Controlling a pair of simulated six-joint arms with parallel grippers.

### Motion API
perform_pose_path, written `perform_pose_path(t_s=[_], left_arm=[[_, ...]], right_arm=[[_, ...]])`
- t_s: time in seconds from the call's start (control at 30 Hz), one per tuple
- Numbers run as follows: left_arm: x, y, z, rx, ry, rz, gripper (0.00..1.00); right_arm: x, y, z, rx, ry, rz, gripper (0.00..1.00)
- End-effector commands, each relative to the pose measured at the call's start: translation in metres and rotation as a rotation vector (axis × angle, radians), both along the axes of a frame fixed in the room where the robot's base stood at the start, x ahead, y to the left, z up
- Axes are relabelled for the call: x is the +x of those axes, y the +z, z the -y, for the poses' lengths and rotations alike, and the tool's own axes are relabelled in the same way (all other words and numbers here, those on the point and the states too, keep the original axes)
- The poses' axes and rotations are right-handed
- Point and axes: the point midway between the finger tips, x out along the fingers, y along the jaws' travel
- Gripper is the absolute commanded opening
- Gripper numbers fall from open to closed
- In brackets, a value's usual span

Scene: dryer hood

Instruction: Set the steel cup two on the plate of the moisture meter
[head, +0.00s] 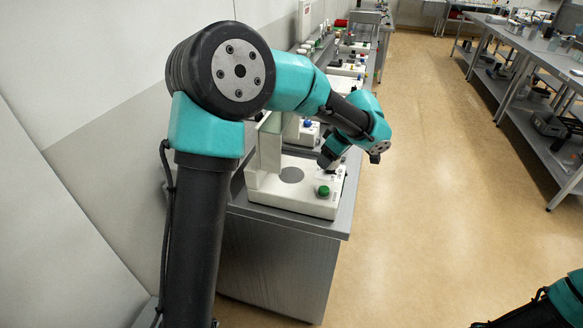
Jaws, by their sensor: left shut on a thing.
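The moisture meter (300,204) is a white box on the near end of the grey bench, with a round grey plate (291,174) on top and a green knob (324,190) at its front right. The plate looks bare. A pale upright part (268,150) stands at the meter's left, partly behind my left arm. My left gripper (328,162) points down over the meter's right side, right of the plate. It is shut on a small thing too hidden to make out. I cannot pick out steel cup two for sure. My right gripper is out of view.
The grey bench (283,262) runs back along the wall with more instruments (346,70) behind the meter. A wall lies close on the left. The floor (430,190) to the right is clear up to another loaded bench (545,130).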

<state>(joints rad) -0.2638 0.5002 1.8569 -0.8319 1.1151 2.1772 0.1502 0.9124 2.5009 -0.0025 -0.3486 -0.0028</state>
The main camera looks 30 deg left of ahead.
Motion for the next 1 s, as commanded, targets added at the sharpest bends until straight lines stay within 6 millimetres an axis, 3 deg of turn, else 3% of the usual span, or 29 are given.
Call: perform_pose_path(t_s=[0.53, 0.7, 1.0], left_arm=[[-0.027, 0.0, -0.112, 0.0, 0.003, 0.001, 0.37], [-0.026, -0.019, -0.112, 0.0, -0.002, -0.001, 0.37], [-0.026, -0.021, -0.112, 0.0, -0.001, 0.001, 0.37]], right_arm=[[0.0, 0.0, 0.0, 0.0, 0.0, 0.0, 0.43], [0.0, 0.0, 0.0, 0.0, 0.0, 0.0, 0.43], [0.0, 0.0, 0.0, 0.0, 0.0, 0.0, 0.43]])
